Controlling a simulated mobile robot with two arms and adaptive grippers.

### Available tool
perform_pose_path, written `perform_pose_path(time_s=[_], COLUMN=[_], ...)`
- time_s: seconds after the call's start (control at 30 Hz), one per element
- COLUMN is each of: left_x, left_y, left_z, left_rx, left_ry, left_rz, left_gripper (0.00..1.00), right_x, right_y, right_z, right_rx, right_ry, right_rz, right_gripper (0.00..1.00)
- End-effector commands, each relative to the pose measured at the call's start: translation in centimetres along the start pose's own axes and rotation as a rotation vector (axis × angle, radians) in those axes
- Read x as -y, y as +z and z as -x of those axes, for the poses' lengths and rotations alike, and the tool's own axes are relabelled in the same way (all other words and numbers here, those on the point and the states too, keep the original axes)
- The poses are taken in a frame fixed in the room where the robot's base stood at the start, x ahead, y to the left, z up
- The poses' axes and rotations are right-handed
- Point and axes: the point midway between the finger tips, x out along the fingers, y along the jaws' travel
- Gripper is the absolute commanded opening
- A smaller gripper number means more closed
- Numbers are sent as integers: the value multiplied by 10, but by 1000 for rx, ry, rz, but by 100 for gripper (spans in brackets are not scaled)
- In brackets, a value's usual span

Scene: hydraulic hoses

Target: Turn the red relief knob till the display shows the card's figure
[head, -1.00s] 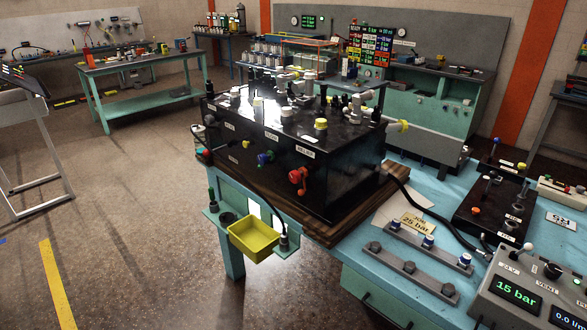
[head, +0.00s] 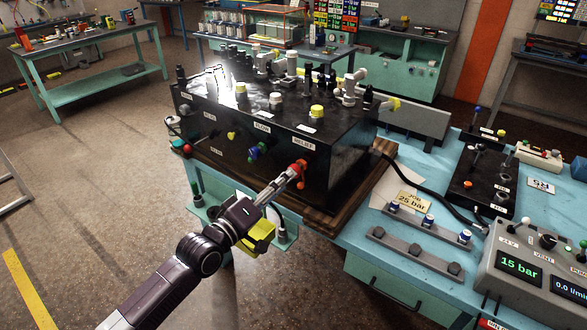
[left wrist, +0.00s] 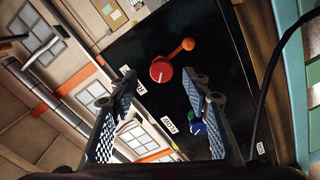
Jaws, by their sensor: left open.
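The red relief knob (head: 298,170) sits on the front face of the black block, under a RELIEF label. In the left wrist view the knob (left wrist: 161,71) has a white pointer line, and an orange lever (left wrist: 186,45) is beside it. My left gripper (head: 288,180) is at the knob in the head view. In the left wrist view its open fingers stand either side of the knob, which appears ahead between the tips; contact cannot be told. The green display (head: 519,267) reads 15 bar. The card (head: 412,201) reads 25 bar. My right gripper is not in view.
A blue knob (head: 256,152) is left of the red one on the black block (head: 340,150). A yellow bin (head: 258,238) hangs below, partly behind my arm. A black hose (head: 430,190) runs across the blue bench to the right. A steel bar with bolts (head: 413,248) lies there.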

Motion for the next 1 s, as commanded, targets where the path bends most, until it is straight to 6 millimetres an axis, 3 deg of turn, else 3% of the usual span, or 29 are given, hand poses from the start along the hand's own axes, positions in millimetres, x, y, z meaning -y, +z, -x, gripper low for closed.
perform_pose_path(time_s=[0.33,0.8,1.0], left_x=[-1,0,0], left_y=[-1,0,-1], left_z=[-47,-58,-57], left_rx=[-1,-1,-1], left_ry=[0,-1,-1], left_rz=[-1,-3,-3], left_gripper=[44,44,23], right_x=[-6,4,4], right_y=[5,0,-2], right_z=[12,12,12], right_rx=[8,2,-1], right_ry=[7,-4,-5], right_rz=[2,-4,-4], right_gripper=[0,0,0])
